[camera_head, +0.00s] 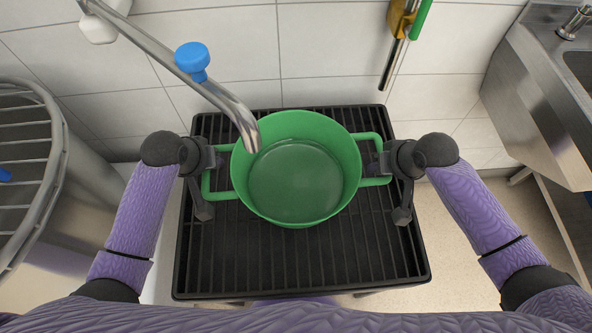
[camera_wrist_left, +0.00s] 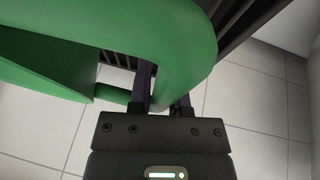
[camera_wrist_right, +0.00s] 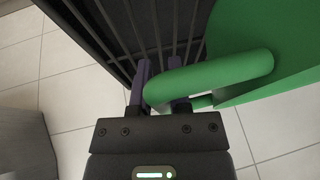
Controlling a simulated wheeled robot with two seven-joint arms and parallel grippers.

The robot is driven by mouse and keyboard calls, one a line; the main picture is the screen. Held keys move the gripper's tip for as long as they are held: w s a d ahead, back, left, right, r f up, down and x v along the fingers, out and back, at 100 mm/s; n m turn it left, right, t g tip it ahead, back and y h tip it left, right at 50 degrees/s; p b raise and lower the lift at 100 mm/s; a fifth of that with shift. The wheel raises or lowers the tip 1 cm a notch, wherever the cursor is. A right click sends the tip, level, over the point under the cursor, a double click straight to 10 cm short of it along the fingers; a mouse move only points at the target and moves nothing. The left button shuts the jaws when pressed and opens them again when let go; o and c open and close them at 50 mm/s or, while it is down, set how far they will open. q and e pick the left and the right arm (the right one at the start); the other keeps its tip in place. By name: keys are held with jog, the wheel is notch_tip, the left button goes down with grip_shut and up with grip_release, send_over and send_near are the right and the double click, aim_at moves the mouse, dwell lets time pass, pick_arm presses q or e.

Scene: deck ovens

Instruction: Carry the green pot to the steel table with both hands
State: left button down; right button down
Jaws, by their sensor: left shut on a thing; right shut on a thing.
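The green pot (camera_head: 297,180) is on or just above a black slatted rack, upright; I cannot tell if it touches the slats. Its inside looks empty or holds clear liquid. My left gripper (camera_head: 208,160) is shut on the pot's left handle, which also shows in the left wrist view (camera_wrist_left: 190,60). My right gripper (camera_head: 384,162) is shut on the right handle, seen in the right wrist view (camera_wrist_right: 215,75). A steel surface (camera_head: 540,95) with a basin stands at the right edge; I cannot tell if it is the steel table.
The black slatted rack (camera_head: 300,265) lies under the pot. A steel spout (camera_head: 225,100) with a blue knob (camera_head: 192,58) hangs over the pot's left rim. A round steel vessel with a grate (camera_head: 55,190) stands at left. A tiled wall is behind.

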jog(key=shift+r, duration=0.1)
dwell(0.4)
